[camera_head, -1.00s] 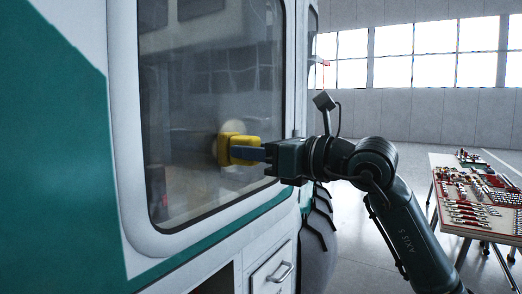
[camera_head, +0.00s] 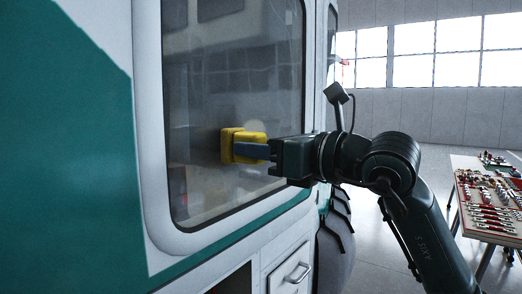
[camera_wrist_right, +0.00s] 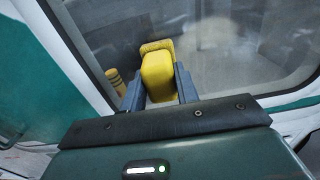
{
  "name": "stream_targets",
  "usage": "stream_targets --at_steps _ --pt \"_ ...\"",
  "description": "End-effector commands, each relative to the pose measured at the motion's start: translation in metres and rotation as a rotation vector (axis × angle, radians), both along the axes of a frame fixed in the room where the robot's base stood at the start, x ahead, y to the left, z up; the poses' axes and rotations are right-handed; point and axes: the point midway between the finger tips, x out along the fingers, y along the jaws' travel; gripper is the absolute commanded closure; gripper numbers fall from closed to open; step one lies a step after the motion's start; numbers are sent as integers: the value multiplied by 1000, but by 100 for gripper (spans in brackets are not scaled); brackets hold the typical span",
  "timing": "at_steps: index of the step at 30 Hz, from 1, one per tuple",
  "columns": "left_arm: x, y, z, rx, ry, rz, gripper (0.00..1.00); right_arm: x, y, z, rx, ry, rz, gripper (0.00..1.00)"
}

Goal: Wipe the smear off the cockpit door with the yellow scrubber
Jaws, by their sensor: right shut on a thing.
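The yellow scrubber (camera_head: 229,147) is held against or very close to the window of the white and green cockpit door (camera_head: 150,200). My right gripper (camera_head: 254,151) is shut on it, with a finger on each side in the right wrist view (camera_wrist_right: 159,88). The scrubber also shows there (camera_wrist_right: 158,72). A pale, hazy smear (camera_head: 254,128) shows on the glass just above and right of the scrubber. In the right wrist view a faint smear (camera_wrist_right: 216,36) lies right of the scrubber. Whether the pad fully touches the glass is hard to tell. My left gripper is not in view.
A table (camera_head: 480,232) with many tools stands at the right on the hangar floor. A drawer with a handle (camera_head: 296,272) is below the door window. The window's frame surrounds the glass. Open floor lies between the helicopter and the table.

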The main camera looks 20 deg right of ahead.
Motion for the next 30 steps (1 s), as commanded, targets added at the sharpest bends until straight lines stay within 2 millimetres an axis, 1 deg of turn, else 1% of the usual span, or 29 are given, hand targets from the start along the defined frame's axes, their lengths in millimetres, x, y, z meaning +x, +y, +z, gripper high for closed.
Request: stream_targets --at_steps 1,4,8,18,25,30 --pt "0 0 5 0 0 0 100 0 0 7 1 -1 0 88" --pt "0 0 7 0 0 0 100 0 0 10 1 1 0 88" --pt "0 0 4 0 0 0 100 4 -5 8 0 1 -2 88" --pt "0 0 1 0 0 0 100 22 -27 8 0 3 -2 88" --pt "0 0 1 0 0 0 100 27 -33 8 0 3 -2 88" --pt "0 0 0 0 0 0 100 35 -46 8 2 3 -3 88"
